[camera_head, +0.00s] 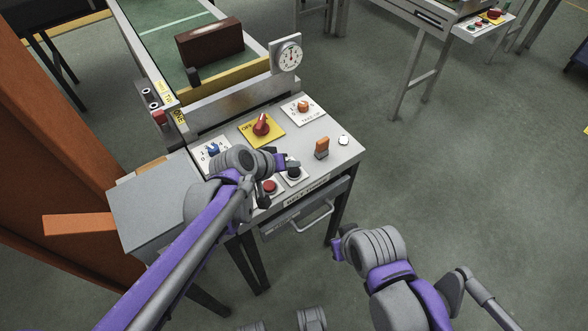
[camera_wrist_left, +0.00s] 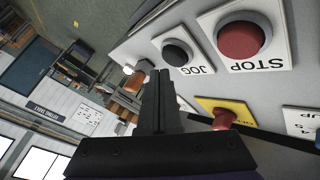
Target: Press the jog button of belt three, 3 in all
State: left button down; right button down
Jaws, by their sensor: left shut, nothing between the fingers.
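The jog button (camera_head: 293,173) is a black round button on a white plate, on the sloped top of the control desk (camera_head: 345,157). In the left wrist view the jog button (camera_wrist_left: 177,53) shows clearly above the lettering JOG. The red stop button (camera_head: 269,187) is beside it and also shows in the wrist view (camera_wrist_left: 239,41). My left gripper (camera_head: 292,162) is shut and empty, close to the jog button in the head view. In the wrist view its fingertips (camera_wrist_left: 160,75) look apart from the button. My right gripper (camera_head: 338,245) is low in front of the desk; its fingers are unclear.
The desk also holds a red knob on a yellow plate (camera_head: 261,124), an orange switch (camera_head: 321,148), a white button (camera_head: 344,140) and a blue knob (camera_head: 213,149). A gauge (camera_head: 288,54) and a belt with a brown block (camera_head: 210,42) are behind.

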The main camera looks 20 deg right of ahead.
aim_at(292, 174)
pick_arm(q)
jog(key=shift+f, duration=0.15)
jog(key=shift+f+b, duration=0.3)
dwell(0.3)
jog(key=shift+f+b, duration=0.3)
jog(key=shift+f, duration=0.15)
dwell(0.6)
jog(key=shift+r+p, duration=0.65)
jog(key=shift+r, duration=0.35)
notch_tip(292, 174, up, 5)
jog(key=p, duration=0.3)
jog(key=shift+p, duration=0.4)
dwell(2.2)
